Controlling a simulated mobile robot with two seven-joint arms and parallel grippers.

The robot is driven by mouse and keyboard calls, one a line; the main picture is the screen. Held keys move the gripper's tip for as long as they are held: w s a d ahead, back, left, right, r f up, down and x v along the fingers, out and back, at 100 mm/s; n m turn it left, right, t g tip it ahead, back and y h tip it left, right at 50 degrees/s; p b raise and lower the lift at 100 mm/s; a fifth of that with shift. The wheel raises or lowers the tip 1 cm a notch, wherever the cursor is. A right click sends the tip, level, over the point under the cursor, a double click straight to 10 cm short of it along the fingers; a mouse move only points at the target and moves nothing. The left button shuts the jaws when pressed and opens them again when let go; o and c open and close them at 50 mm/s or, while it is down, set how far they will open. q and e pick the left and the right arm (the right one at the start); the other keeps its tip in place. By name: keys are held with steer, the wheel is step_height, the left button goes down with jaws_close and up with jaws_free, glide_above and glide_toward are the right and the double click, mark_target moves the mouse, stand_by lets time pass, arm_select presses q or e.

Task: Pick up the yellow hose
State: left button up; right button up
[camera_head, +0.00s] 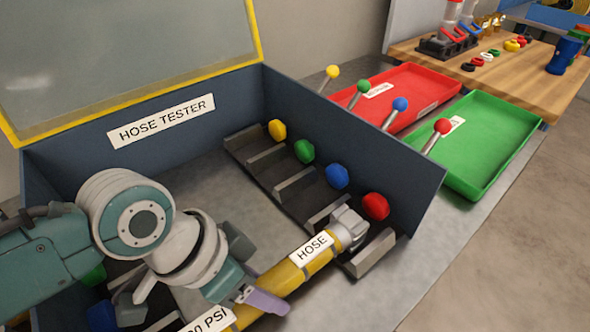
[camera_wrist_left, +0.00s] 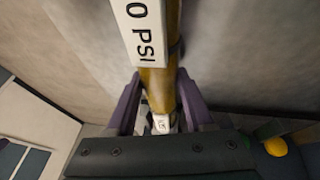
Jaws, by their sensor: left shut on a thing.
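The yellow hose (camera_head: 283,278) runs diagonally across the lower middle of the head view, inside the hose tester (camera_head: 160,122). It carries a "HOSE" label and a partly hidden "PSI" label. Its grey end fitting (camera_head: 349,226) is at or just over the holder beside the red knob (camera_head: 375,206); I cannot tell whether it touches. My left gripper (camera_head: 256,302) is shut on the hose between the two labels. In the left wrist view the hose (camera_wrist_left: 158,88) passes between the purple fingers (camera_wrist_left: 160,105). The hose's other end is hidden. My right gripper is not in view.
Yellow (camera_head: 277,130), green (camera_head: 304,151) and blue (camera_head: 337,176) knobs line the tester's right wall. Ball-topped levers stand beyond it. A red tray (camera_head: 400,85), a green tray (camera_head: 490,140) and a wooden table (camera_head: 520,75) lie further right. The raised lid (camera_head: 120,50) stands behind.

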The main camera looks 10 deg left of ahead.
arm_select(q)
jaws_close()
stand_by(0.6)
steer(key=shift+r, duration=0.1)
step_height(320, 180, up, 20)
steer(key=p, duration=0.5)
step_height(320, 180, up, 11)
steer(key=n+t, duration=0.1)
steer(key=n, duration=0.3)
glide_above(261, 283)
steer(key=w+a, duration=0.3)
steer(key=a, duration=0.1)
steer(key=s+a+r+n+t+y, duration=0.1)
steer(key=a+r+n+y, duration=0.2)
steer(key=r, duration=0.4)
step_height(261, 283, up, 36)
steer(key=h+p, duration=0.1)
steer(key=p, duration=3.6)
steer(key=shift+s+a+r, duration=0.25)
steer(key=shift+a, duration=0.1)
